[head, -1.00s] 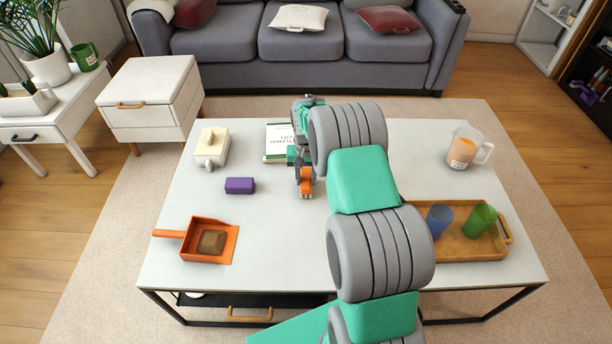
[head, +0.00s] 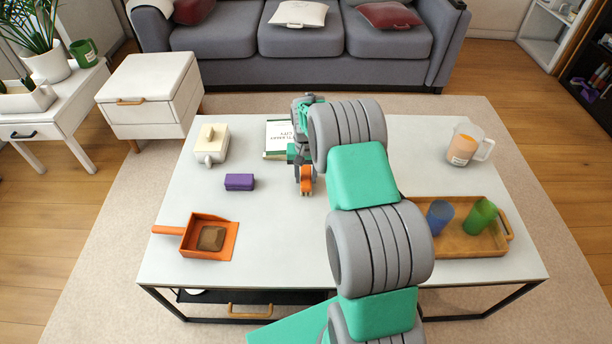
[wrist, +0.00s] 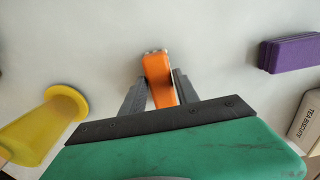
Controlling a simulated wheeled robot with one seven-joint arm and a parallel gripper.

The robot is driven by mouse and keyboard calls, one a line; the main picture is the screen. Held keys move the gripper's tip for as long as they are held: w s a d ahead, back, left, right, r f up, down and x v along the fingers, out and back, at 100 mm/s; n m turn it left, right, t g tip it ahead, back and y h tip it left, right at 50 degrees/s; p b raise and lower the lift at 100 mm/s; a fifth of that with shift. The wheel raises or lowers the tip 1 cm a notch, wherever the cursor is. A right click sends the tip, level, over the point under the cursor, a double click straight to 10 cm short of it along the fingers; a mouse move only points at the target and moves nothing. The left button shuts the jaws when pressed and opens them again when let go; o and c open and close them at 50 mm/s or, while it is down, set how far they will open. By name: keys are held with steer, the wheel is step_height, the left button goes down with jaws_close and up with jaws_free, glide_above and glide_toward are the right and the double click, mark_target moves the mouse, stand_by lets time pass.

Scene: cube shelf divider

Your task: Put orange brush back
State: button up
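The orange brush (head: 306,178) is upright below my gripper (head: 305,164), near the middle of the white table. In the wrist view the brush (wrist: 158,80) sits between the two grey fingers of my gripper (wrist: 160,76), which appear to press on its sides. Its lower end points down at the table top. I cannot tell whether it touches the table.
A purple block (head: 240,182) and a cream lidded dish (head: 211,145) are left. A box (head: 280,138) lies behind the gripper. A wooden tray (head: 460,246) holds blue and green cups; a jug (head: 464,148) stands back right. A yellow object (wrist: 40,125) is hidden in the head view.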

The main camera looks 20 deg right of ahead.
mark_target(306, 178)
steer(key=shift+o, duration=0.3)
steer(key=o, duration=0.5)
steer(key=shift+r+p, duration=2.75)
steer(key=shift+r, duration=1.25)
steer(key=shift+r, duration=0.1)
